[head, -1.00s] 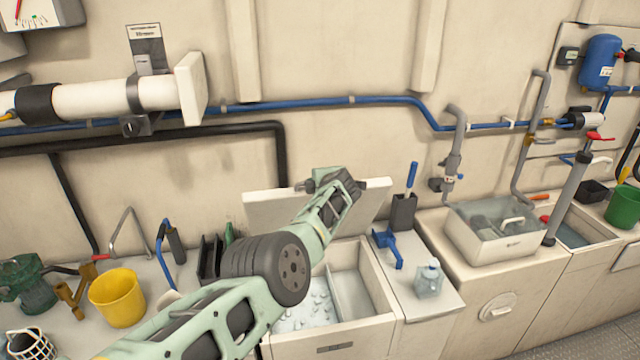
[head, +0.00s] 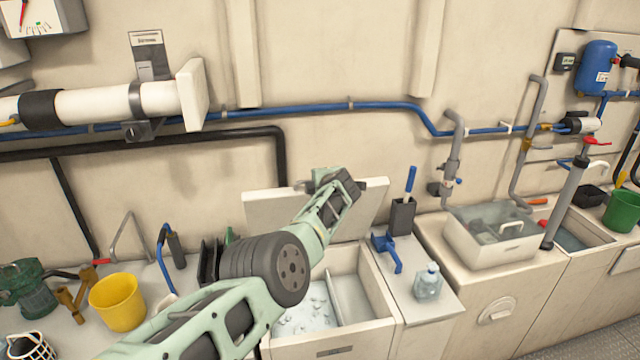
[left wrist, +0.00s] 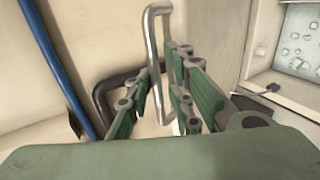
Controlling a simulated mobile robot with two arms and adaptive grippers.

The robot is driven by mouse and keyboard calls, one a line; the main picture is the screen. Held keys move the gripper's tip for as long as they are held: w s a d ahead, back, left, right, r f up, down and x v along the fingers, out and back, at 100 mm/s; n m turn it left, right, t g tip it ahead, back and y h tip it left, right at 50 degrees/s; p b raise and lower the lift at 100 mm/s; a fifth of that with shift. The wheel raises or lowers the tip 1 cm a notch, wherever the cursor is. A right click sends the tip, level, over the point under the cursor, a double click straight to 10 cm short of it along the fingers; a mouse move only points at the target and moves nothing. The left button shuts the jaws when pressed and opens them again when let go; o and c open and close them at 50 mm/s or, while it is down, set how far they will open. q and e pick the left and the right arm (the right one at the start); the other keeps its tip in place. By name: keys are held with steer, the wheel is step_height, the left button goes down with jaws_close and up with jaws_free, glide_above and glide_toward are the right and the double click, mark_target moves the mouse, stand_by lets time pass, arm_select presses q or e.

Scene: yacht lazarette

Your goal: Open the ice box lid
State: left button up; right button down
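The ice box (head: 384,306) is open in the head view, with ice and a divider inside. Its pale lid (head: 268,214) stands raised along the back rim, leaning near the wall. My left arm reaches over the box from the lower left, and its gripper (head: 334,183) is at the lid's upper edge, partly hidden by my own wrist. In the left wrist view, a silvery bar handle (left wrist: 153,38) stands between the green fingers of the left gripper (left wrist: 160,112). The fingers are apart, with a gap showing beside the bar. My right gripper is in neither view.
A blue pipe (head: 300,104) and a black pipe (head: 200,138) run along the wall behind the lid. Right of the box are a blue scoop (head: 388,252), a grey holder (head: 402,216) and a clear jug (head: 429,284). A yellow bucket (head: 117,302) stands at left.

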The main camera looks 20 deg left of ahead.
arm_select(q)
steer(key=shift+f, duration=0.4)
steer(key=shift+r, duration=0.1)
step_height(320, 180, up, 10)
stand_by(0.5)
steer(key=shift+r, duration=0.1)
steer(key=shift+c, duration=0.4)
